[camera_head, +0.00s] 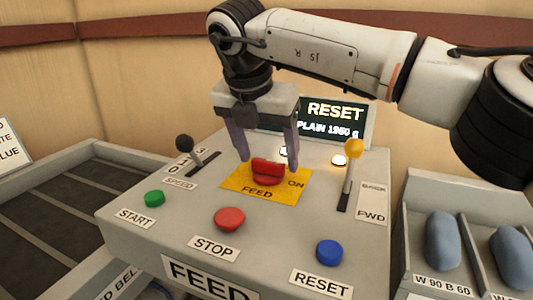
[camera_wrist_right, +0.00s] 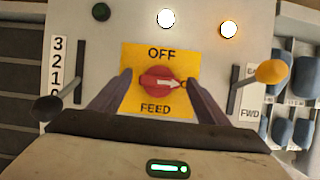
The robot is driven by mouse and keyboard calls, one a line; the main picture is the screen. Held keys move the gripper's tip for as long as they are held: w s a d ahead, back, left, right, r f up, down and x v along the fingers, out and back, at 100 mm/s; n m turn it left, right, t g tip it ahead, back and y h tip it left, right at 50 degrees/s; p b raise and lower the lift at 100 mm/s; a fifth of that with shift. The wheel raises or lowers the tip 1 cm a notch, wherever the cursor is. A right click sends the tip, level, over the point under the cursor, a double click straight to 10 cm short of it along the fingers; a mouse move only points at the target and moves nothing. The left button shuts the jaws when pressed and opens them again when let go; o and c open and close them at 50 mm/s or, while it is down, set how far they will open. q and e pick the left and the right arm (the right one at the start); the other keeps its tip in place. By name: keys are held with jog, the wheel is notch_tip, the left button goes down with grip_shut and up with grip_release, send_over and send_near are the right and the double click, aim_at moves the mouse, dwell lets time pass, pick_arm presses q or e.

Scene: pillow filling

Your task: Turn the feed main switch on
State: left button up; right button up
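The feed main switch (camera_head: 267,170) is a red rotary knob on a yellow plate (camera_head: 236,184) marked FEED and ON. In the right wrist view, the knob (camera_wrist_right: 157,86) has a white arrow pointing right; OFF is above it and FEED below. In the head view ON lies to the knob's right; a finger covers that spot in the wrist view. My right gripper (camera_head: 268,158) points down over the plate, its fingers on the left and right of the knob. My left gripper is not in view.
The panel holds a black-knobbed speed lever (camera_head: 187,148), a yellow-knobbed lever (camera_head: 352,155), and green START (camera_head: 154,198), red STOP (camera_head: 229,218) and blue RESET (camera_head: 329,252) buttons. A screen (camera_head: 335,115) behind reads RESET. A bin with blue-grey rolls (camera_head: 443,240) stands right.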

dwell(0.3)
jog(key=v, duration=1)
jog(key=shift+p, duration=0.4)
